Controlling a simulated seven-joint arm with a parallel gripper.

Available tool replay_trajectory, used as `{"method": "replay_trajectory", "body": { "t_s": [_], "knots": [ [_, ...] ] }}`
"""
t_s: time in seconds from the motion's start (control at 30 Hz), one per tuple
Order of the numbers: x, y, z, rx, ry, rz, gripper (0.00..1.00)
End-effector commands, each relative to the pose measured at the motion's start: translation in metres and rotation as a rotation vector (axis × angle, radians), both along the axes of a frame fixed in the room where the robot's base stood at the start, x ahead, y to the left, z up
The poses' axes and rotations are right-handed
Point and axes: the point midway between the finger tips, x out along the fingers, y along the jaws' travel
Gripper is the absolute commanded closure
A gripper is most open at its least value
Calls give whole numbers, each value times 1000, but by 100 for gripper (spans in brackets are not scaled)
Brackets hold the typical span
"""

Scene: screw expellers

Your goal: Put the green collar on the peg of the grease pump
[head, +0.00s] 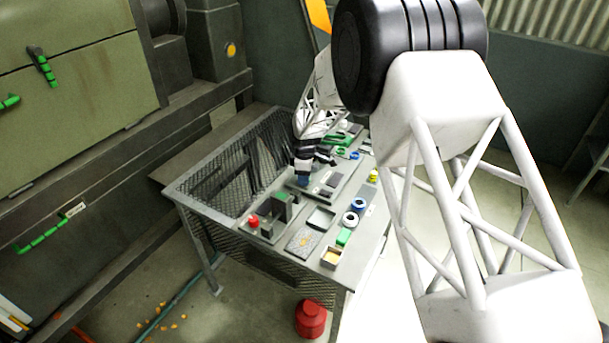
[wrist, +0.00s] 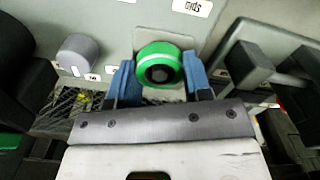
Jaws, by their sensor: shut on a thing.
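The green collar (wrist: 159,49) shows in the wrist view as a green ring with a pale band and a dark round centre. My gripper (wrist: 160,80) has its two blue fingers closed on the collar's sides. In the head view my gripper (head: 304,181) points down over the grey tray area of the bench, and the collar is not clearly visible there. A pale square plate lies behind the collar in the wrist view. I cannot make out the grease pump's peg, nor tell whether the dark centre is a peg or only the hole.
In the wrist view a grey knob (wrist: 78,53) stands left and dark blocks (wrist: 247,64) stand right. A red can (head: 311,319) is on the floor.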

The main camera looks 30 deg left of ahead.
Motion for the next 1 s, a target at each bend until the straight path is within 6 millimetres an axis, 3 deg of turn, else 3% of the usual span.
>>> {"method": "replay_trajectory", "body": {
  "t_s": [0.93,0.97,1.0],
  "knots": [
    [0,0,-2,0,0,0,81],
    [0,0,-2,0,0,0,53],
    [0,0,-2,0,0,0,47]
  ]
}}
